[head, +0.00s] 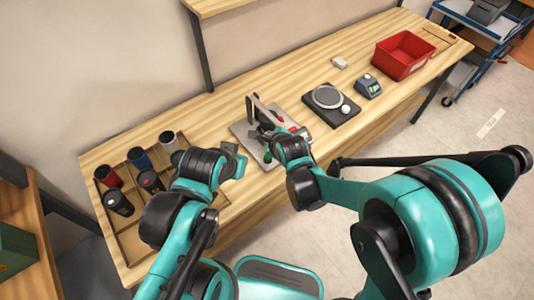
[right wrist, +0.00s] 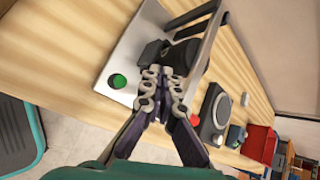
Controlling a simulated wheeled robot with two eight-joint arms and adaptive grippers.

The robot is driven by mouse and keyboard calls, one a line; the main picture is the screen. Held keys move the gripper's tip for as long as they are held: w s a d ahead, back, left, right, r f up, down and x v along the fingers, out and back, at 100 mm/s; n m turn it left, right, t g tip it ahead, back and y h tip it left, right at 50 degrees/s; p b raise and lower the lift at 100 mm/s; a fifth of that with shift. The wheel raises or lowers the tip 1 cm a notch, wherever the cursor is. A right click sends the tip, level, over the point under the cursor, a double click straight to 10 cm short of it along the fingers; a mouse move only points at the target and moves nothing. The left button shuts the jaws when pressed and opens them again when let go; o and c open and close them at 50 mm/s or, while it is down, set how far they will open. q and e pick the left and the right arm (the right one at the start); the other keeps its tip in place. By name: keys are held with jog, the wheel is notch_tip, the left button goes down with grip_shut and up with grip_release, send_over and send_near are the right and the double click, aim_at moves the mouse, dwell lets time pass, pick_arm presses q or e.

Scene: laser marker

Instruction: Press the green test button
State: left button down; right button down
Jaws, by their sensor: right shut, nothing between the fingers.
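The green test button (right wrist: 118,81) is a round green cap on the grey plate of the laser marker (right wrist: 128,50), plainly visible in the right wrist view. In the head view the marker (head: 243,131) stands mid-table, partly hidden by my right arm. My right gripper (right wrist: 164,78) is shut and empty. Its tips are over the plate beside a dark block, to the right of the green button and apart from it in the right wrist view. In the head view my right gripper (head: 268,133) is over the marker. My left gripper (head: 236,161) is left of the marker; its jaws are unclear.
A wooden tray (head: 126,237) with several cups (head: 138,158) is at the left. A black scale (head: 331,108), a small blue-grey device (head: 368,87) and a red bin (head: 404,55) stand to the right. A red knob (right wrist: 194,120) is near the right fingers.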

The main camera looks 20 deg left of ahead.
aim_at(268, 158)
jog(key=shift+f, duration=0.15)
notch_tip(268, 158, down, 8)
jog(key=b, duration=0.6)
jog(key=shift+f+b, duration=0.3)
jog(key=shift+b, duration=0.3)
dwell(0.8)
jog(key=shift+f+b, duration=0.4)
jog(key=shift+b, duration=0.05)
jog(key=shift+f+b, duration=0.5)
dwell(0.5)
jog(key=shift+r, duration=0.1)
jog(key=shift+r+p, duration=0.7)
jog(key=shift+r, duration=0.2)
